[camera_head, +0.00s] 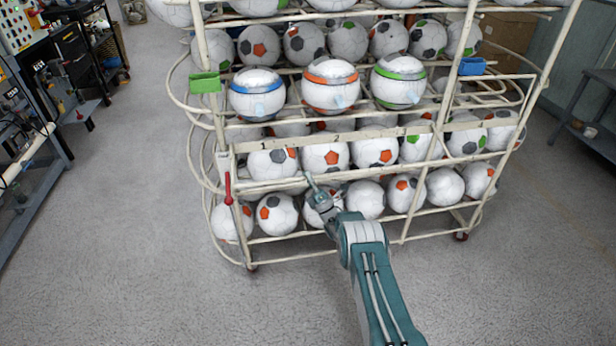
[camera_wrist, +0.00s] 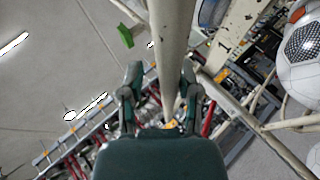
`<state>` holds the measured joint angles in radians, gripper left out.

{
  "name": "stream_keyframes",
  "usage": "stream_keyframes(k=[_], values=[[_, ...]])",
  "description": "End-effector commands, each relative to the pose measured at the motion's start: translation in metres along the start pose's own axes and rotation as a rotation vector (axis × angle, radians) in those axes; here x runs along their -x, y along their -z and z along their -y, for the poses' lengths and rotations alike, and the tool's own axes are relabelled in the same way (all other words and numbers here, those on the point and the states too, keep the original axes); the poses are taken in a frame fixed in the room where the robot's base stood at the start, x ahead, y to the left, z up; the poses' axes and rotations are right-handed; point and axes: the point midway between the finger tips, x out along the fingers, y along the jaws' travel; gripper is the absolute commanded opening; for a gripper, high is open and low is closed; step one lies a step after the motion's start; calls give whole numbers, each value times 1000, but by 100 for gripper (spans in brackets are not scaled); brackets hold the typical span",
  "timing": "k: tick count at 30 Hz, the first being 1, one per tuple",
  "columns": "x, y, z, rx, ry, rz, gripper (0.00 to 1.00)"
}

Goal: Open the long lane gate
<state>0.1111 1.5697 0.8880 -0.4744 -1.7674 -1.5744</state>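A cream tube rack (camera_head: 505,75) full of soccer balls stands ahead. A flat cream bar (camera_head: 337,138) marked "1" crosses its front; its number also shows in the wrist view (camera_wrist: 228,45). I cannot tell for sure which part is the long lane gate. A red handle (camera_head: 228,187) hangs at the rack's left front. A green tab (camera_head: 204,82) and a blue tab (camera_head: 472,66) sit higher on the rack. My gripper (camera_head: 313,188) is before the lower ball rows. In the wrist view its fingers (camera_wrist: 160,72) are apart, with a cream tube (camera_wrist: 172,45) between or beyond them; contact is unclear.
Three striped balls, blue (camera_head: 257,94), orange (camera_head: 331,85) and green (camera_head: 398,82), stand in the upper front. Black shelving (camera_head: 75,50) is at the left and a grey bench (camera_head: 590,105) at the right. The floor (camera_head: 130,210) left of the rack is clear.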

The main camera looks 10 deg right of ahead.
Motion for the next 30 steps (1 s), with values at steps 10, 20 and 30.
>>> stream_keyframes(k=[10, 20, 30], values=[[-1, -1, 0, 2, -2, 1, 57], [48, -1, 1, 0, 4, 2, 57], [109, 0, 2, 1, 1, 1, 57]])
